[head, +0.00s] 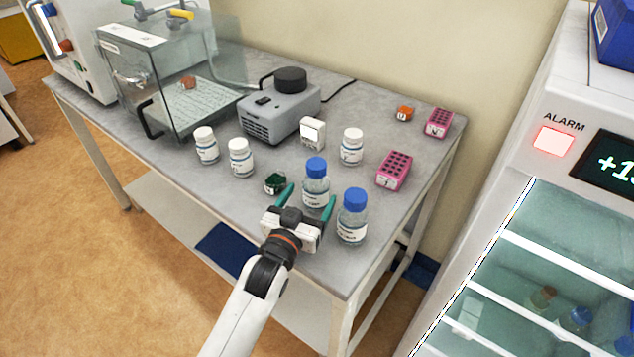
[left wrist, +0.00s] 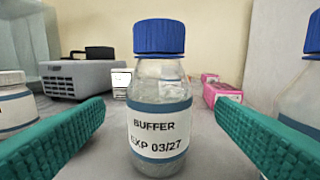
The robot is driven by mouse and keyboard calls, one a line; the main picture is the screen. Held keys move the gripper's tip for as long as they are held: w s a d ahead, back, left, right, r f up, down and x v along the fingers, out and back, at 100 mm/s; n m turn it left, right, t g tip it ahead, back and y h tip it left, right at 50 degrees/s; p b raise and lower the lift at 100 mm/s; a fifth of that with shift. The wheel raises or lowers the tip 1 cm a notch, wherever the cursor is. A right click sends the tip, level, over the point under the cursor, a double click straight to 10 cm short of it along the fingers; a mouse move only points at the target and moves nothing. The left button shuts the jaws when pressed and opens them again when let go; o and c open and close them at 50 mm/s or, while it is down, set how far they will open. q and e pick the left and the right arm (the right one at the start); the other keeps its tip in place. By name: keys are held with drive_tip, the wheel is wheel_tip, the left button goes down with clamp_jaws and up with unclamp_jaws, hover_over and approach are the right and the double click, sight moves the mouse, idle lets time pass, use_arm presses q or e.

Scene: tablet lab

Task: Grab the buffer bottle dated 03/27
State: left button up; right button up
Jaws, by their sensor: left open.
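The buffer bottle (head: 316,184) is clear with a blue cap and stands upright on the grey bench. In the left wrist view, the same bottle (left wrist: 160,105) shows a label reading BUFFER EXP 03/27. My left gripper (head: 307,196) is open, with its green fingers on either side of this bottle. In the left wrist view, gaps show between the bottle and both fingers. A second blue-capped bottle (head: 353,216) stands just right of the right finger; its label is too small to read. It shows partly at the right edge of the wrist view (left wrist: 302,95). My right gripper is not in view.
White-capped jars (head: 240,158) stand to the left, another (head: 351,147) behind. A dark green item (head: 275,183) lies close to the left finger. A grey device (head: 278,112), a glass chamber (head: 165,85) and pink racks (head: 394,170) are farther back. A fridge (head: 540,240) stands right.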

sight(319, 180)
use_arm(q)
drive_tip(key=p+x, duration=0.1)
drive_tip(key=x, duration=0.5)
drive_tip(key=shift+w+d+f, duration=0.1)
drive_tip(key=shift+w+d, duration=0.05)
drive_tip(key=shift+w, duration=0.15)
drive_tip(key=shift+s, duration=0.1)
drive_tip(key=c, duration=1.3)
